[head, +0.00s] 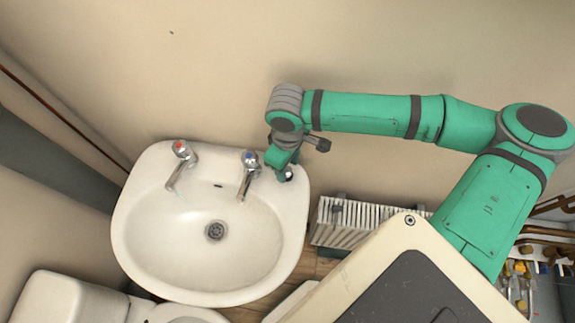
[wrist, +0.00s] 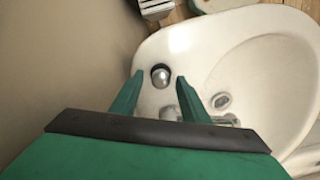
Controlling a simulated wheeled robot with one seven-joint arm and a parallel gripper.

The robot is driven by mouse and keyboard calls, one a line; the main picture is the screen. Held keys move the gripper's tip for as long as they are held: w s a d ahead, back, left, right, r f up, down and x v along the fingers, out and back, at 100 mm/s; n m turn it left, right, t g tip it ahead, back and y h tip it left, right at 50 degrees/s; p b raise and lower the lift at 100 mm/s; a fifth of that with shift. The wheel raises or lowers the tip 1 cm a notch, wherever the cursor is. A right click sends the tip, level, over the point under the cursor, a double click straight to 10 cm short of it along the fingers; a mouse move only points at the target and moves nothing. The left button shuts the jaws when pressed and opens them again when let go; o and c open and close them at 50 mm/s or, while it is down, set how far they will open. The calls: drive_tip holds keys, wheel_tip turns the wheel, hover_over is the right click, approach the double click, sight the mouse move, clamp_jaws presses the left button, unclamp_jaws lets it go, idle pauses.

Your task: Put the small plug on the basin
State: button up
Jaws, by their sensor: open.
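The white basin (head: 145,240) is on the wall at the left of the head view and fills the right of the wrist view (wrist: 205,40). The small plug (wrist: 160,76), dark with a pale top, sits on the basin's back corner ledge. In the head view the plug (head: 288,174) shows beside the gripper's tip. My gripper (wrist: 158,80) is open, with its two green fingers on either side of the plug and apart from it. In the head view my gripper (head: 282,166) is over the basin's right back corner.
A red-marked tap (head: 180,165) and a blue-marked tap (head: 248,175) stand on the basin's back ledge, the blue one close to my gripper. A radiator (head: 350,222) is to the right. A toilet (head: 70,298) is below left. The bowl is empty.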

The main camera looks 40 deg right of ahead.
sight(288, 170)
wheel_tip(288, 170, up, 12)
idle(0.4)
drive_tip(key=shift+f, duration=0.1)
idle(0.5)
